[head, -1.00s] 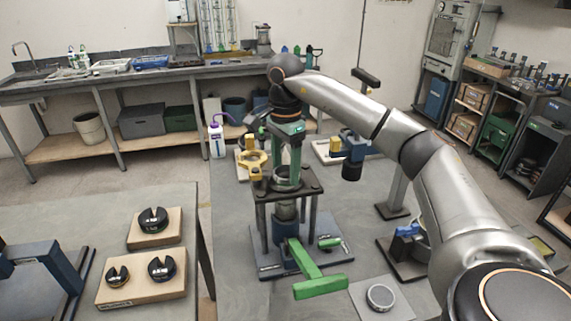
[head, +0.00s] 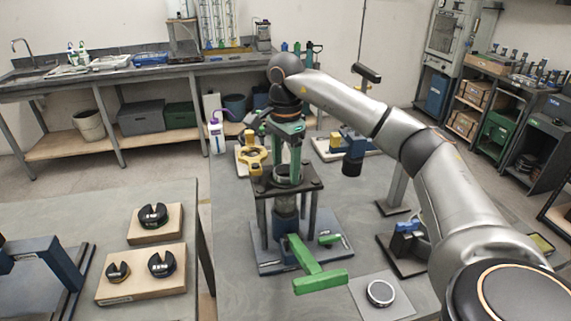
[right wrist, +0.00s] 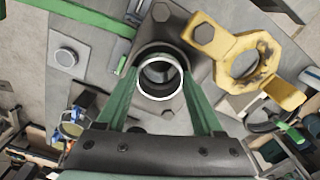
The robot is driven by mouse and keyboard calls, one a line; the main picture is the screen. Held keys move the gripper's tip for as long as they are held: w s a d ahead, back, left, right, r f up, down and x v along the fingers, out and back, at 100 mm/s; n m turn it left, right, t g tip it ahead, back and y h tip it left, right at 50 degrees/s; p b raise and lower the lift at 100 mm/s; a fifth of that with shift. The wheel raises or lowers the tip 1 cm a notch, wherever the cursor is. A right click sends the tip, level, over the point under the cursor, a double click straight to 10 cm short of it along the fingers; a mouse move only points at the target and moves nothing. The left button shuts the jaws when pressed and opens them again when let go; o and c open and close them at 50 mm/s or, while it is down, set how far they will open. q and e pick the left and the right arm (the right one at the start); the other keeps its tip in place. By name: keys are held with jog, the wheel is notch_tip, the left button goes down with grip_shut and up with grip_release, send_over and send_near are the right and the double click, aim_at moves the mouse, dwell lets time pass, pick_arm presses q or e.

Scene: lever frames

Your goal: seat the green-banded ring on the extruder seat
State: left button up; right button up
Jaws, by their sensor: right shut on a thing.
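The extruder is a dark frame (head: 318,186) on posts over a blue-grey base, with a green handle (head: 318,280) at its front. My right gripper (head: 289,172) points straight down at the frame's top, its green fingers on both sides of a ring. In the right wrist view the right gripper (right wrist: 160,88) is shut on this bright-rimmed ring (right wrist: 160,62), which lies within the dark round seat (right wrist: 140,57). No green band shows on it; the fingers hide its sides. I cannot tell whether it rests fully down. My left gripper is not in view.
A yellow ring-ended part (head: 250,157) stands close behind the extruder. A silver round piece (head: 380,293) lies on a pale plate at front right. A blue clamp (head: 405,232) stands to the right. Dark slotted discs (head: 153,217) sit on wooden blocks on the left table.

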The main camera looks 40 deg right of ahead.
jog(key=o, duration=1.5)
jog(key=shift+r, duration=0.5)
jog(key=shift+r+p, duration=1.3)
jog(key=shift+r, duration=4.45)
